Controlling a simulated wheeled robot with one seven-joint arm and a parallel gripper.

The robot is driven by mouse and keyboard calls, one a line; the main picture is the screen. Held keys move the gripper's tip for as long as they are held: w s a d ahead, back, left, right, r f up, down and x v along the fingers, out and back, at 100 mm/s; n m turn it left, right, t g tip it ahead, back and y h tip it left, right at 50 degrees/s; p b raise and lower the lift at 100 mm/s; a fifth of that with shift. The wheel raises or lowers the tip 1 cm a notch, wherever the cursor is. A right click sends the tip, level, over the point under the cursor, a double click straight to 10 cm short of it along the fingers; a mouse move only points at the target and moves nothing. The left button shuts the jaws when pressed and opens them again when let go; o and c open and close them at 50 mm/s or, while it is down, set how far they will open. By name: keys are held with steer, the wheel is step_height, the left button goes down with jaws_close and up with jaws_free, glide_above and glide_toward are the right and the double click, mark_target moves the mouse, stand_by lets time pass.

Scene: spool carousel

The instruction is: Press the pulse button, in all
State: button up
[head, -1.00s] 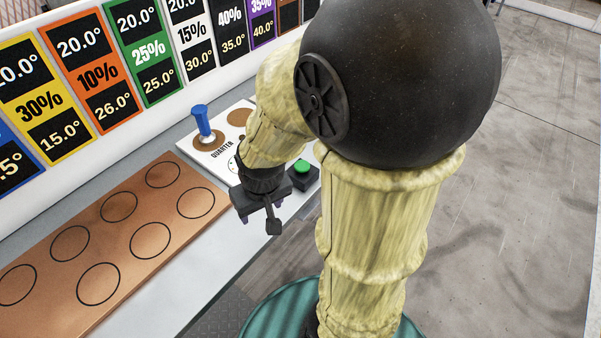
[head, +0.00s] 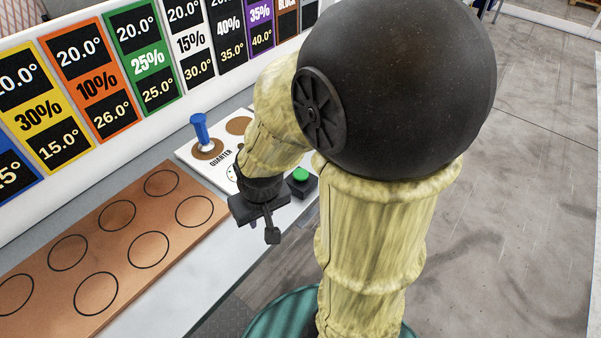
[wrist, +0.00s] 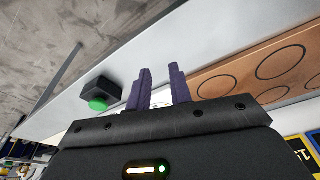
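The pulse button is a green round cap (head: 300,174) on a black box at the near edge of the white counter, just right of my gripper in the head view. In the wrist view the green cap (wrist: 98,104) and its black box (wrist: 108,86) lie left of my fingers, apart from them. My gripper (head: 260,214) hangs over the counter edge, in front of the button in the head view. In the wrist view its two purple fingers (wrist: 160,72) stand apart with an empty gap between them.
A blue spool (head: 200,128) stands on a white board marked QUARTER (head: 190,150), partly hidden by my arm. A brown board (head: 130,280) with several outlined circles lies to the left. Coloured percentage cards (head: 97,85) line the back wall. Grey floor is open to the right.

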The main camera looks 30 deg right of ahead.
jaws_close()
stand_by(1.4)
